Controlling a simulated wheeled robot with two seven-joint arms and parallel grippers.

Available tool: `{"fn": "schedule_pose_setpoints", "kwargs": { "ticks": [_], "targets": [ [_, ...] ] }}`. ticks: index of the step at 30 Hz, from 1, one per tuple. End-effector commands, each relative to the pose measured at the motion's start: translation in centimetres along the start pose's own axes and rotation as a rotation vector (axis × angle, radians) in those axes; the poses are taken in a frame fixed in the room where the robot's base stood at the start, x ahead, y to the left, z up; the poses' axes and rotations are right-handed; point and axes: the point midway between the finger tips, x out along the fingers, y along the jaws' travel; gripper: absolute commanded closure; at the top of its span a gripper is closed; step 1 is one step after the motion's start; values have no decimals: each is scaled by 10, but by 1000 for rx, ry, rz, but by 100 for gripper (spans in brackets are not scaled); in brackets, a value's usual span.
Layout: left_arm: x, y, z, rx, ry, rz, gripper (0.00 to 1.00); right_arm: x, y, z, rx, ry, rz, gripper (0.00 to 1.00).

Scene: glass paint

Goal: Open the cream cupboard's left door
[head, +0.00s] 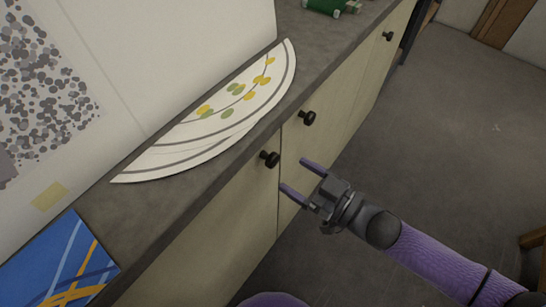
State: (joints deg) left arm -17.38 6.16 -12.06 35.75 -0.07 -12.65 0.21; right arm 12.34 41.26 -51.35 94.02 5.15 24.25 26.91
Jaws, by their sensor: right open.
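The cream cupboard stands under a dark grey counter and runs from lower left to upper right. Its left door (222,237) is flush with the front and has a dark round knob (269,159) near its upper right corner. The neighbouring door (322,135) has a similar knob (307,118) near its upper left corner. Both doors look shut. My right gripper (292,175) is open, its two purple fingers pointing toward the cupboard front, just right of the left door's knob. Nothing shows between the fingers. My left gripper is not in view.
A half-round patterned piece (215,122) lies on the counter (150,211). A blue painted panel (60,266) is at lower left and a green object (326,7) at the top. A farther knob (388,36) sticks out. The grey floor (450,150) at right is largely clear.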

Motion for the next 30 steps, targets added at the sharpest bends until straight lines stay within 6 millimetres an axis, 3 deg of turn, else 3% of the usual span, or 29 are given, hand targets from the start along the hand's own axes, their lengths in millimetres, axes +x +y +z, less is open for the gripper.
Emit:
{"fn": "schedule_pose_setpoints", "kwargs": {
  "ticks": [3,9,18,30],
  "targets": [
    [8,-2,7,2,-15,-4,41,30,0,3,0,3,0,16],
    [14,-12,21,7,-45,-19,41,60,0,2,-1,-1,2,16],
    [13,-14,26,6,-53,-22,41,65,1,1,-1,-3,3,16],
    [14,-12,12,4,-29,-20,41,64,1,2,-1,-3,4,100]
  ]
}}
